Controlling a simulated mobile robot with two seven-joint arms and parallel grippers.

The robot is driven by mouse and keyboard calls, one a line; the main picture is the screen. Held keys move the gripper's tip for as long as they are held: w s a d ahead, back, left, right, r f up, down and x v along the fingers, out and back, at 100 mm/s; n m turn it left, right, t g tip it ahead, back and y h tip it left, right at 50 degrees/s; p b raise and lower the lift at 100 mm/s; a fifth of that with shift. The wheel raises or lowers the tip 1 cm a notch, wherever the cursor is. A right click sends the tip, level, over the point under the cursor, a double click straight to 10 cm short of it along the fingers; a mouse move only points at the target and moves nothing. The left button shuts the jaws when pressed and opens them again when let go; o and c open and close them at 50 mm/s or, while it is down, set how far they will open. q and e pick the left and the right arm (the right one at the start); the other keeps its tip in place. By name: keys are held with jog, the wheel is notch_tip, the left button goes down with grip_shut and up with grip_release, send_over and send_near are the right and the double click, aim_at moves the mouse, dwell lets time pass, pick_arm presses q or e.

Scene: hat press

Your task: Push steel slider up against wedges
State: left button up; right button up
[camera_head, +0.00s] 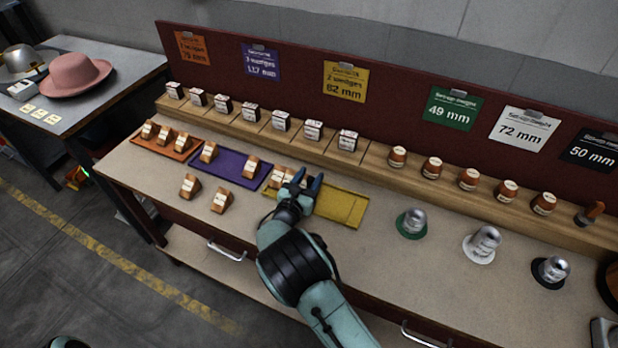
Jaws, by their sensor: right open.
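My right gripper (305,186) is open, its dark fingers low over the yellow tray (343,207). Wooden wedges (277,177) with white labels stand in the left part of this tray, just left of the fingers; the gripper partly hides them. I cannot make out a steel slider; the gripper covers the middle of the tray. The right part of the yellow tray is bare. The purple tray (231,166) holds two wedges set apart, and the orange tray (148,141) holds three.
Two loose wedges (190,186) lie in front of the trays. Steel domes on green (411,223), white (484,244) and black (551,271) bases stand at right. A wooden ledge (375,164) with labelled blocks and knobs runs behind. A pink hat (75,75) sits on another table.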

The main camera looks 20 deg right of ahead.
jog(key=v, duration=1.3)
jog(key=shift+a+b, duration=0.2)
jog(key=shift+b, duration=0.1)
jog(key=shift+s, duration=0.1)
